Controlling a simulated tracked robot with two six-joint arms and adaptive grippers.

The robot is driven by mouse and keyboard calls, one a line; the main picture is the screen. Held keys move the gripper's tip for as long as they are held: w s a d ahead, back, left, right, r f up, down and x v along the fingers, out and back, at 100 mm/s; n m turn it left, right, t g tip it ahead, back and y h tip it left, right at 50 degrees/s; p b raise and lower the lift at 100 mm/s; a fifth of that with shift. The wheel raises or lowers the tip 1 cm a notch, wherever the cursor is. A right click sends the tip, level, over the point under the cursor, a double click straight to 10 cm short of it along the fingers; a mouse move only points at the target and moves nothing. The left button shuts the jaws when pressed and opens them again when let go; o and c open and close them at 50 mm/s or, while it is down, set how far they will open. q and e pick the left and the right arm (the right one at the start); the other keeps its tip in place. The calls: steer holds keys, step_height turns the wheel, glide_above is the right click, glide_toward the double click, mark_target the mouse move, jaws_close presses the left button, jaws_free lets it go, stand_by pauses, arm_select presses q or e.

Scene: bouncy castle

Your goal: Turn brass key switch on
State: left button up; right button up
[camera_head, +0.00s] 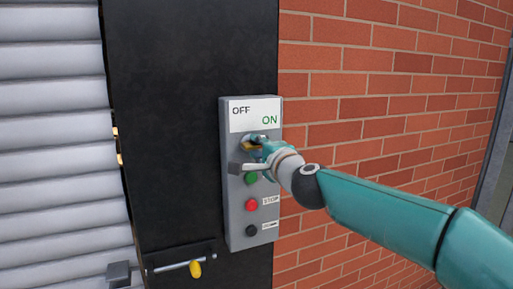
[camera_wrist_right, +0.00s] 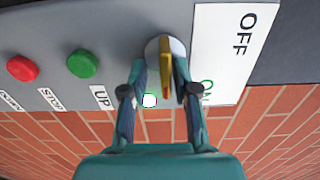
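The brass key switch (camera_wrist_right: 166,68) sits on a round silver base on the grey control box (camera_head: 236,215). In the right wrist view the key's long side runs up and down the picture, across the box. The label plate (camera_head: 255,114) above it reads OFF at left and ON, in green, at right. My right gripper (camera_wrist_right: 160,78) has its fingers on either side of the key, with a visible gap on the left side. Contact on the other side cannot be told. In the head view my right gripper (camera_head: 262,149) partly hides the key. My left gripper is not in view.
Below the switch are a green button (camera_head: 251,178), a red STOP button (camera_head: 251,205) and a black button (camera_head: 251,230). A bolt with a yellow knob (camera_head: 195,269) is at lower left. A brick wall (camera_head: 370,110) lies to the right, a grey shutter (camera_head: 50,150) to the left.

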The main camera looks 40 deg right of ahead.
steer(key=shift+s+r, duration=0.1)
steer(key=shift+r, duration=0.1)
steer(key=v, duration=1.1)
steer(key=shift+s, duration=0.35)
steer(key=shift+a+f, duration=0.15)
